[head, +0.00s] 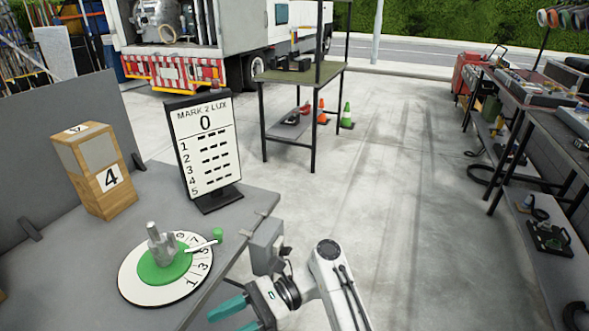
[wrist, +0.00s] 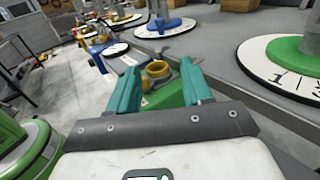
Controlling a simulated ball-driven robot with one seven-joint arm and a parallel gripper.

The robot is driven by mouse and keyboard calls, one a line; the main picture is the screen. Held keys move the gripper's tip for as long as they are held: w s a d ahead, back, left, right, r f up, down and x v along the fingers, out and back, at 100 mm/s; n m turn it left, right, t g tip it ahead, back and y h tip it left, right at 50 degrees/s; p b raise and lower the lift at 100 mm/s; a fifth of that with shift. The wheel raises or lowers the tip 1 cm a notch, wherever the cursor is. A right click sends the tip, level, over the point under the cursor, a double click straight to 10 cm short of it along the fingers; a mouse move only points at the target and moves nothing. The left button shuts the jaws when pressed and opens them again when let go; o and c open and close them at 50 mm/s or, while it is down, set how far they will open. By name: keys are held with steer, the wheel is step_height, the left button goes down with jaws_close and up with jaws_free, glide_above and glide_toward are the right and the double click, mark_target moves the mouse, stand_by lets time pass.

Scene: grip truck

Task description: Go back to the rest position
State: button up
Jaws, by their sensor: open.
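My gripper (head: 227,318) is at the bottom of the head view, off the right edge of the grey table (head: 85,244). Its two teal fingers stand apart, and nothing is seen held between them. The fingers also show in the wrist view (wrist: 158,64), spread wide. Beyond them is a yellow ring-shaped part (wrist: 158,70) over something green; I cannot tell what it is. A white numbered dial (head: 134,283) with a green centre lies on the table, left of my gripper and apart from it. A grey knob-like piece (head: 161,246) stands on the dial.
A sign (head: 206,145) reading "MARK 2 LUX 0" and a wooden block (head: 96,172) marked 4 stand on the table. A workbench (head: 530,110) lines the right. The concrete floor between is clear.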

steer(key=s+d+f+n+t+h, duration=0.2)
steer(key=s+d+f+t+h, duration=0.15)
steer(key=d+f, duration=0.5)
steer(key=s+d+f+n+t+h, duration=0.3)
steer(key=s+d+f+t, duration=0.15)
steer(key=d+f, duration=0.4)
steer(key=s+d+r+n+t+h, duration=0.1)
steer(key=s+d+n+h, duration=0.2)
steer(key=s+d, duration=0.5)
steer(key=s+d+r+n+t+h, duration=0.1)
steer(key=s+d+n+h, duration=0.2)
steer(key=d, duration=1.1)
steer(key=s+h, duration=0.3)
steer(key=s, duration=0.3)
steer(key=shift+r, duration=0.4)
